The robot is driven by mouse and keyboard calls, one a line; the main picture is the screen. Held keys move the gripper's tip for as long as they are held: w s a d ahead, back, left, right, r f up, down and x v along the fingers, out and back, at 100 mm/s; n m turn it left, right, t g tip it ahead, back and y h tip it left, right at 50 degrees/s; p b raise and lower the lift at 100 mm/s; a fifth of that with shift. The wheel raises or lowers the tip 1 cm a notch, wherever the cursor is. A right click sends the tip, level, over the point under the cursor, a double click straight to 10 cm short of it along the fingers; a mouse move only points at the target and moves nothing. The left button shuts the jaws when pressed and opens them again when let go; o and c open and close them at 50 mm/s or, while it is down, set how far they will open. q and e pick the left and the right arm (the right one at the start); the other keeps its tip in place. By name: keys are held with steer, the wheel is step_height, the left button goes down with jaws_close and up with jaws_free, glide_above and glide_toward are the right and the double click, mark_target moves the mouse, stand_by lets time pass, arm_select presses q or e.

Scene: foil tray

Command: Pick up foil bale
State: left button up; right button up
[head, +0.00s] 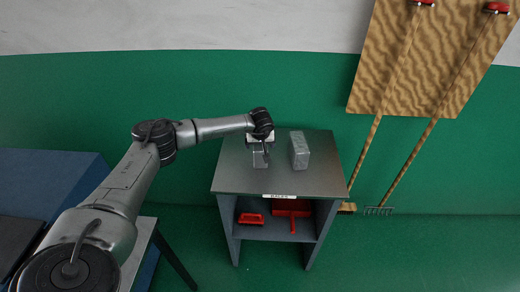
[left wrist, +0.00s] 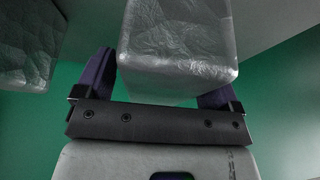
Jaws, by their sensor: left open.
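Two silvery foil bales stand on the grey top of a cabinet (head: 232,183). One foil bale (head: 261,159) is under my left gripper (head: 259,148), which partly hides it in the head view. The other foil bale (head: 300,150) stands apart, just to the right. In the left wrist view the near bale (left wrist: 178,45) sits between the two open purple fingers of my left gripper (left wrist: 160,78), one finger on each side. I cannot tell whether either finger touches it. The second bale (left wrist: 28,48) shows at the upper left. My right gripper is not seen.
The cabinet's open shelf holds red items (head: 292,209). A wooden board (head: 420,60) with long-handled tools is on the green wall to the right. A blue box (head: 55,185) stands at the left. The front of the cabinet top is clear.

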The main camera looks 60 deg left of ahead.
arm_select(q)
steer(key=c, duration=1.2)
steer(key=shift+r, duration=0.1)
